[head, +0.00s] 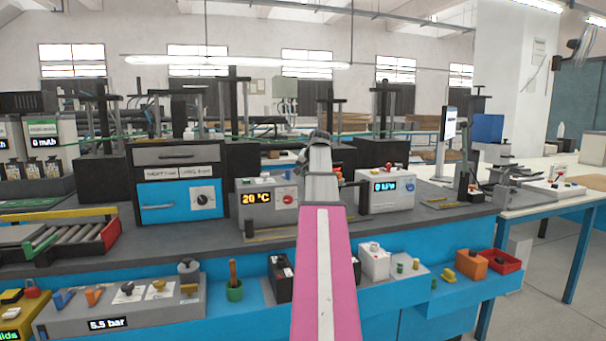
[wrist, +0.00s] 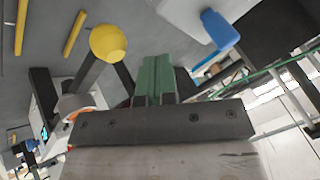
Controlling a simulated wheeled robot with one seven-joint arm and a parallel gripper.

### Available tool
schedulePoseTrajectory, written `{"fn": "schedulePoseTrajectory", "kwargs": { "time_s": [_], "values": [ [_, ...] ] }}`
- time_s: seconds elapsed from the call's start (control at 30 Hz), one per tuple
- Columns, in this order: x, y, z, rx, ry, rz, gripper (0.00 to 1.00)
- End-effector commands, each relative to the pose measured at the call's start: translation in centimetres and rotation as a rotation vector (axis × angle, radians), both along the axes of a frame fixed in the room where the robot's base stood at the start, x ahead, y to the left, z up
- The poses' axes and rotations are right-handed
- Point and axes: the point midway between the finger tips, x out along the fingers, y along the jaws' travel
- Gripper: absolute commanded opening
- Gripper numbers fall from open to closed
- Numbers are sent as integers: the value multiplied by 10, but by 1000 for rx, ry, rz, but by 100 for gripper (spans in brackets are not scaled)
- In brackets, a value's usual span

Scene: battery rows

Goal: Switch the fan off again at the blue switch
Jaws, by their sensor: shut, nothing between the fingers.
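A blue switch-like lever (wrist: 220,30) juts from a pale box (wrist: 190,12) at the top of the wrist view. My gripper (wrist: 152,78) shows its green fingers shut together with nothing between them. The lever is up and to the right of the fingertips, apart from them in the picture. In the head view my pink and grey arm reaches forward over the bench and hides most of my gripper and what lies just beyond it. I cannot make out the blue lever surely there. A dark fan-like thing (head: 576,44) hangs on the wall at upper right; whether it turns cannot be told.
In the head view a grey box reading 20 °C (head: 268,207) and a white box with a display (head: 386,196) flank my arm. Dark press-like stands rise behind.

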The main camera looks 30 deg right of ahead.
Motion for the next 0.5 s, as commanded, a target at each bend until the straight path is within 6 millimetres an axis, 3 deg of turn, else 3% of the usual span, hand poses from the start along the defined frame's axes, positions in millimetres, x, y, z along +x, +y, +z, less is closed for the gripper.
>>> {"fn": "schedulePoseTrajectory", "kwargs": {
  "time_s": [0.2,0.5],
  "values": [
    [-28,1,37,-1,-4,0,0],
    [-53,1,70,0,-1,0,0]
  ]
}}
